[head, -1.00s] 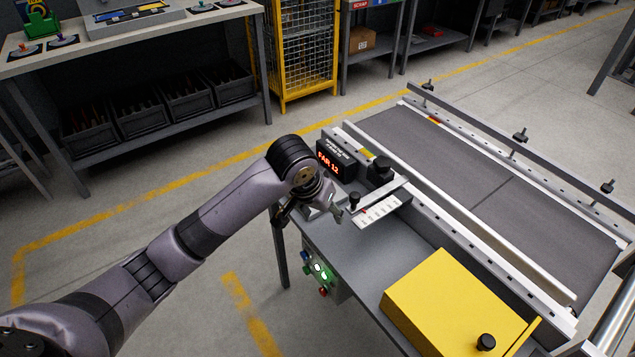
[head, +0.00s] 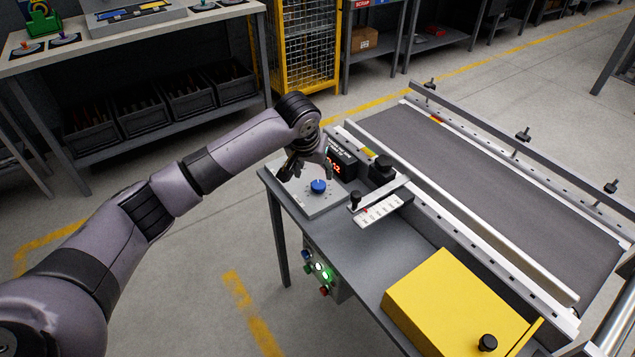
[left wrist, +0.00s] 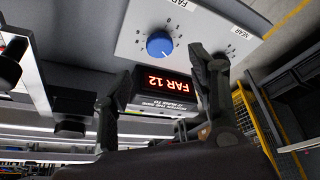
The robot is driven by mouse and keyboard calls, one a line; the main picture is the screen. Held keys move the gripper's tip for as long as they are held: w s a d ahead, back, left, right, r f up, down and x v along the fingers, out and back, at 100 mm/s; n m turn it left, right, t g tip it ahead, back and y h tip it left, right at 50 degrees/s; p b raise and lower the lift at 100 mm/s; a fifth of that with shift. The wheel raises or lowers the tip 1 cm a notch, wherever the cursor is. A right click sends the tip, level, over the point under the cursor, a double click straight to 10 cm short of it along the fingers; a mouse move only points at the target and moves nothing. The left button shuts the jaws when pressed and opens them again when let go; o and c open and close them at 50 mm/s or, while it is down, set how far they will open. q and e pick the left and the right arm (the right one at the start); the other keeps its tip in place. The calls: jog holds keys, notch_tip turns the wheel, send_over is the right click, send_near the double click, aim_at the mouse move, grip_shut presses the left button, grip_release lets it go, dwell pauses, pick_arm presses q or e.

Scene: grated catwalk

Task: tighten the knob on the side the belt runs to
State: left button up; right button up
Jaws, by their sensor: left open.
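A blue knob (head: 318,186) stands on a light panel (head: 322,204) at the table's left corner. In the left wrist view the blue knob (left wrist: 160,43) sits by a dial scale; the panel carries FAR and NEAR labels. My left gripper (head: 307,174) is open and empty, above and beside the knob, apart from it; its fingers also show in the left wrist view (left wrist: 156,72). A display (left wrist: 160,82) reads FAR 12. Black knobs stand on the far rail (head: 522,135), near rail (head: 382,166) and ruler (head: 355,199). The grey belt (head: 480,170) lies between rails. My right gripper is not in view.
A yellow cover (head: 450,300) with a black knob (head: 487,343) fills the table's front right. A button box (head: 320,270) hangs on its left side. A bench with dark bins (head: 140,115) and a yellow cage (head: 308,50) stand behind. Floor at left is clear.

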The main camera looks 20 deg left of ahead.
aim_at(318, 185)
pick_arm(q)
jog(key=x, duration=0.8)
jog(key=shift+b, duration=0.3)
jog(key=c, duration=1.2)
jog(key=shift+o, duration=0.2)
